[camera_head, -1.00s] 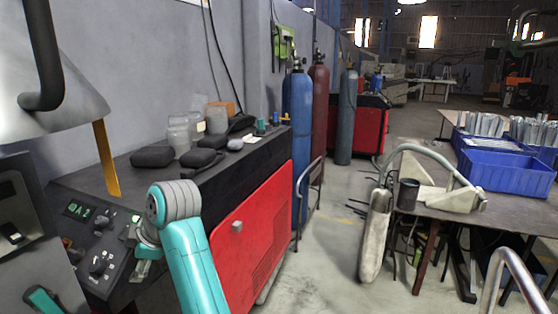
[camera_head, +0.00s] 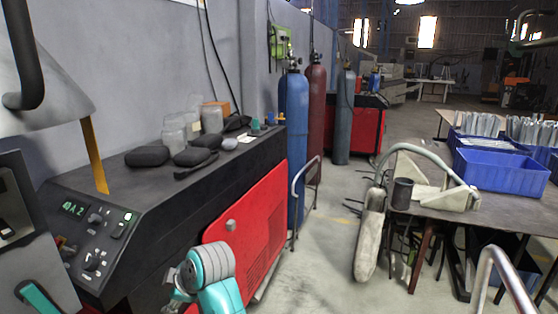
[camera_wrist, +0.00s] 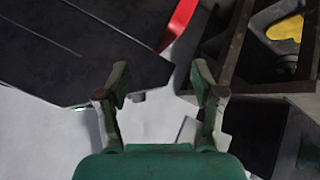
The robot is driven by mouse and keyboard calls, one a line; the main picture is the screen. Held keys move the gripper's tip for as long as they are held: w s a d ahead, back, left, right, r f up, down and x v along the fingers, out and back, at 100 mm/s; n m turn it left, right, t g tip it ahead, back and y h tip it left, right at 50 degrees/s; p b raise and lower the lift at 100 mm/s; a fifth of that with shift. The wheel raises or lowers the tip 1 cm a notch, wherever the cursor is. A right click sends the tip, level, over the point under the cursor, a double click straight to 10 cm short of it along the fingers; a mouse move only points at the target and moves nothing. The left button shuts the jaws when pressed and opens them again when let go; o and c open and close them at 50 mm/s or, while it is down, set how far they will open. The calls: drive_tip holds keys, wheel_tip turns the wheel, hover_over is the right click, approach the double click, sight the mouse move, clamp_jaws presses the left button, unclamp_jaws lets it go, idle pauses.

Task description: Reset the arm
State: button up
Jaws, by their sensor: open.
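My gripper (camera_wrist: 158,88) shows in the wrist view with its two green fingers spread apart and nothing between them. Below and beyond the fingers are a dark flat surface at the upper left, a red edge, and pale floor. In the head view my teal arm (camera_head: 212,278) stands low in the picture, in front of the red panel of the black machine (camera_head: 150,215). The fingers cannot be made out in the head view.
The machine top holds black pouches (camera_head: 147,156) and glass jars (camera_head: 212,118). Gas cylinders, one blue (camera_head: 295,140), stand behind it. A work table (camera_head: 490,215) at right bears a blue crate (camera_head: 500,172). Floor between machine and table is partly clear.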

drive_tip(key=s+d+f+m+t+h, duration=0.15)
drive_tip(key=s+d+f+m, duration=0.3)
drive_tip(key=d+f, duration=0.65)
drive_tip(key=s+d+f+m+t, duration=0.3)
drive_tip(key=s+d+f+m, duration=0.15)
drive_tip(key=d+f, duration=0.65)
drive_tip(key=s+d+f+m+t+h, duration=0.1)
drive_tip(key=s+d+f+m, duration=0.1)
drive_tip(key=s+d+f, duration=0.45)
drive_tip(key=s+d+r+m+t+h, duration=0.1)
drive_tip(key=s+d+r+m, duration=0.1)
drive_tip(key=s+d, duration=0.6)
drive_tip(key=s+d+r+m+t+h, duration=0.2)
drive_tip(key=s+d+m, duration=0.1)
drive_tip(key=s, duration=0.9)
drive_tip(key=s+d+r+m+t+h, duration=0.1)
drive_tip(key=s+d+r+m+t, duration=0.1)
drive_tip(key=s+r, duration=1.1)
drive_tip(key=shift+s+d+m+h, duration=0.45)
drive_tip(key=shift+d+m, duration=0.35)
drive_tip(key=shift+d, duration=0.4)
